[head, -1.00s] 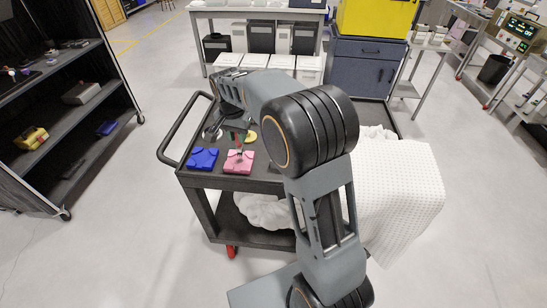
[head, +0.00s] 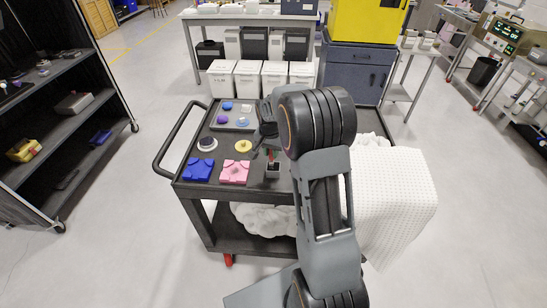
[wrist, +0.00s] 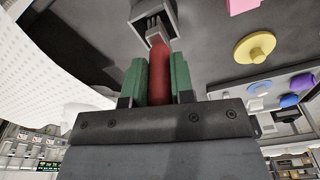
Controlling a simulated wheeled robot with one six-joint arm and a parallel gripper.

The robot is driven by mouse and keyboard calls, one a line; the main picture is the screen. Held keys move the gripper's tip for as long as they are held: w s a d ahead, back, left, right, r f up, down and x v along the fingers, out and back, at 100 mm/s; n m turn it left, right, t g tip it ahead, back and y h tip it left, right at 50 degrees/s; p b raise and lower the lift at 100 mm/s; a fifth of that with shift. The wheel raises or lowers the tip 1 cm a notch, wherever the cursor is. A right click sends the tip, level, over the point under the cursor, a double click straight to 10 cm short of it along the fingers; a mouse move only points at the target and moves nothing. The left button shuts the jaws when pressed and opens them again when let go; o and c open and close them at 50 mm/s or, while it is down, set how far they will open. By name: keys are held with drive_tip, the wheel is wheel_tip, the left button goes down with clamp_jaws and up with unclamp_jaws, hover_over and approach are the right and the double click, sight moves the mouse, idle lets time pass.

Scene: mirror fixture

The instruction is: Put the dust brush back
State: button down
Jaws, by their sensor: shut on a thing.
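The dust brush (wrist: 159,72) has a red handle and a grey metal end. My gripper (wrist: 160,80), with green finger pads, is shut on its handle. The brush points down at a small dark square holder (head: 272,172) on the cart top. In the wrist view the brush's tip overlaps the opening of this holder (wrist: 170,12); I cannot tell whether it is inside or just above. In the head view my gripper (head: 268,150) is directly above the holder, partly hidden behind my arm.
The black cart (head: 215,184) carries a blue block (head: 198,169), a pink block (head: 235,172), a yellow disc (head: 243,146), a white round piece (head: 207,144) and a grey tray (head: 222,126) of small items. A white cloth (head: 395,185) hangs over the right side.

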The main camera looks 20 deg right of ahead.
drive_tip(key=f, duration=0.3)
drive_tip(key=shift+d, duration=0.35)
drive_tip(key=shift+f, duration=0.45)
drive_tip(key=shift+f, duration=0.15)
drive_tip(key=c, duration=1)
unclamp_jaws()
